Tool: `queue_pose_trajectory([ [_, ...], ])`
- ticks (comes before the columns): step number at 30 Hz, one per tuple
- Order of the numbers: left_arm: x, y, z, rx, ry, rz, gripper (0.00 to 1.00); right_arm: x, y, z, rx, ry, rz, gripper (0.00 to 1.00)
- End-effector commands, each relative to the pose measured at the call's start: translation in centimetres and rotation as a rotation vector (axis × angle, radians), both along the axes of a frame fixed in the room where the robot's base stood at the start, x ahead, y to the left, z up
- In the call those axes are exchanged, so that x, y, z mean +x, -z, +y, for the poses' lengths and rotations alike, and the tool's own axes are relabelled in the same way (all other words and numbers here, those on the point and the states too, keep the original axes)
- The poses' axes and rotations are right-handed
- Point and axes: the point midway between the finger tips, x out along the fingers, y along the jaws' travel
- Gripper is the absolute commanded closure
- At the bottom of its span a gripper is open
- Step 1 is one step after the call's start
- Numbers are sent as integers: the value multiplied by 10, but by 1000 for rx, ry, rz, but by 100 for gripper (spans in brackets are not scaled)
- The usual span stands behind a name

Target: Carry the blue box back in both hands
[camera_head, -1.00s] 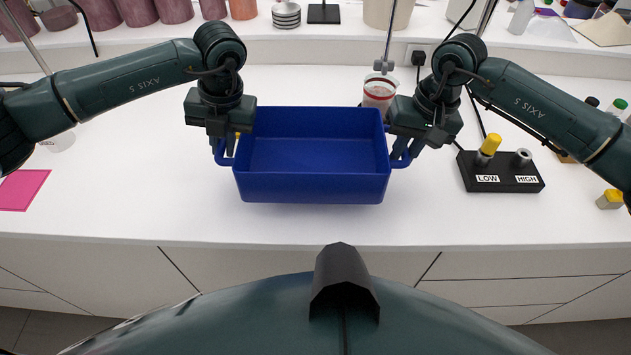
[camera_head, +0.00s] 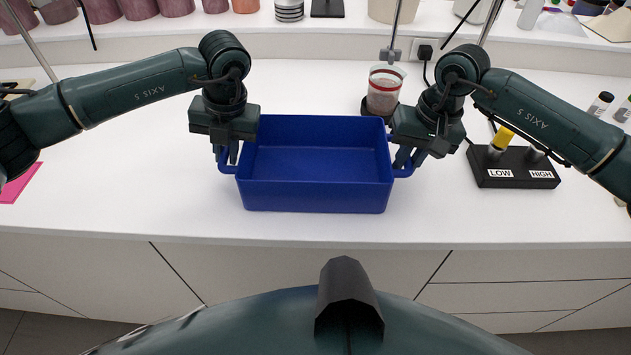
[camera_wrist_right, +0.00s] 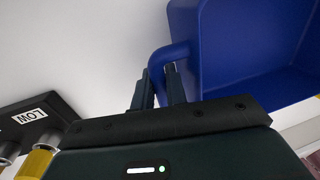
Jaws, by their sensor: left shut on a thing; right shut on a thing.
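The blue box (camera_head: 316,195) is open-topped and looks empty in the head view. It sits level between my two grippers, over the front half of the white counter; I cannot tell how far its base is above the counter. My left gripper (camera_head: 227,158) is shut on its left handle. My right gripper (camera_head: 403,160) is shut on its right handle. In the right wrist view the fingers (camera_wrist_right: 156,88) close around the handle beside the box wall (camera_wrist_right: 230,60).
A black block (camera_head: 512,170) labelled LOW and HIGH stands right of my right gripper. A beaker with a red band (camera_head: 384,92) stands behind the box. A pink sheet (camera_head: 18,186) lies at the left. The counter (camera_head: 130,190) left of the box is clear.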

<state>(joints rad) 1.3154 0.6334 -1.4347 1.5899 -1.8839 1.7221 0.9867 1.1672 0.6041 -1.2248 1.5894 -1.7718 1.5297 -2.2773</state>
Motion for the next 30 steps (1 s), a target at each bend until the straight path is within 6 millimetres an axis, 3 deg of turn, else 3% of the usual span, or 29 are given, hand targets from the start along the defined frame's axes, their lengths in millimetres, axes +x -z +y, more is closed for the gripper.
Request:
queue_pose_trajectory([
  [8, 0, 0, 0, 1, -1, 0, 65, 0, 0, 0, -1, 1, 0, 65],
  [13, 0, 0, 0, 0, 0, 0, 65, 0, 0, 0, 1, 0, 0, 64],
  [26, -1, 1, -3, -6, 6, 1, 30, -1, 0, 3, 7, -4, 0, 64],
  [30, -1, 2, -5, -9, 9, 2, 30, -1, 0, 5, 10, -7, 0, 64],
])
